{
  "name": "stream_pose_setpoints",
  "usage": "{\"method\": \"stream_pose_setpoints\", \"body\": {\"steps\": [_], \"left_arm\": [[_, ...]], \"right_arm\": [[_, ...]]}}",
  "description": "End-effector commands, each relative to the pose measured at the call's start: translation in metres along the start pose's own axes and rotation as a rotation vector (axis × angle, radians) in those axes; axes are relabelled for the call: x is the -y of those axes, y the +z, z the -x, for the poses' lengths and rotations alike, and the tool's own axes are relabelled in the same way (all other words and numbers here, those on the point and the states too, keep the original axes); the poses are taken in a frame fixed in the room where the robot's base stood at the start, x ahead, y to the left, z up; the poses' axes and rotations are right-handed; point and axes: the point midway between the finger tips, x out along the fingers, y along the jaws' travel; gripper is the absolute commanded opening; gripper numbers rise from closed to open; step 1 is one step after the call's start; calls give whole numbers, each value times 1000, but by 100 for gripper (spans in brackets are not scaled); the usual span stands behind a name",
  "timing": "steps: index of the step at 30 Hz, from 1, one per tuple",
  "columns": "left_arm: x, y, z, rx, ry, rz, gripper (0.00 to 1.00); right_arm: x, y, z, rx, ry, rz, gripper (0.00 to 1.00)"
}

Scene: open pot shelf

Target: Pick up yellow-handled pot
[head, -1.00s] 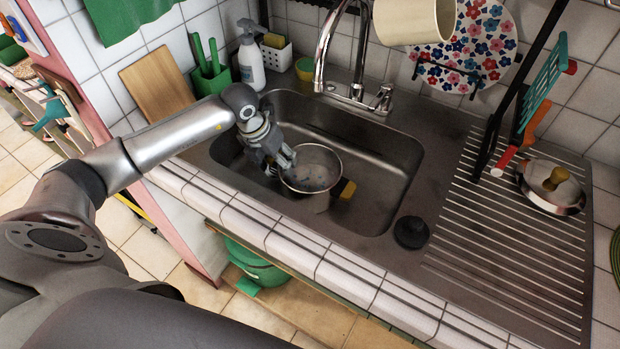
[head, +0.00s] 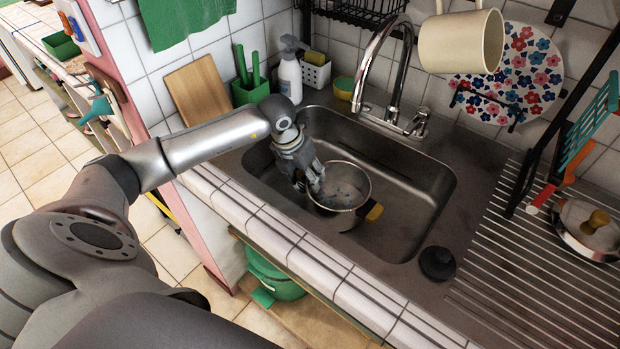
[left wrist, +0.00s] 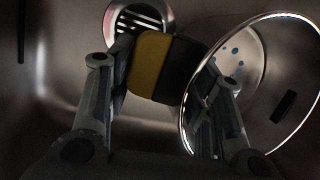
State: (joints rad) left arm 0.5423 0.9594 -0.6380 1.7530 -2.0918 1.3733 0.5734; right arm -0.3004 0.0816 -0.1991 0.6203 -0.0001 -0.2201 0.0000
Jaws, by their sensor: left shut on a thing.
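The yellow-handled pot (head: 345,190) is a round steel pan inside the sink basin (head: 425,195). My left gripper (head: 315,187) is at the pot's left rim and shut on the pot. In the left wrist view the pot (left wrist: 270,90) is at the right, with one finger overlapping it. The handle (left wrist: 150,65) shows between the two fingers. The exact contact is dark and hard to see. I cannot tell if the pot touches the basin floor. My right gripper is not in view.
The faucet (head: 390,60) arches behind the basin. A cream mug (head: 460,42) hangs above. The tiled counter edge (head: 300,255) runs along the front.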

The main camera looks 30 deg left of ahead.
Motion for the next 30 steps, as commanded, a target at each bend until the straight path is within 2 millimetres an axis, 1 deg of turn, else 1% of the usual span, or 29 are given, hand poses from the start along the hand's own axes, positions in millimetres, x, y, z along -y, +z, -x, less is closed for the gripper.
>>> {"method": "stream_pose_setpoints", "body": {"steps": [1,5,21,30], "left_arm": [[1,3,5,8,-4,0,0],[2,6,14,8,-2,0,0],[9,18,63,9,-2,0,0],[12,23,83,8,-3,0,0]], "right_arm": [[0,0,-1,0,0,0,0],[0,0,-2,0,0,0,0],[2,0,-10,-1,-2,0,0],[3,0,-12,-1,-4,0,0]]}}
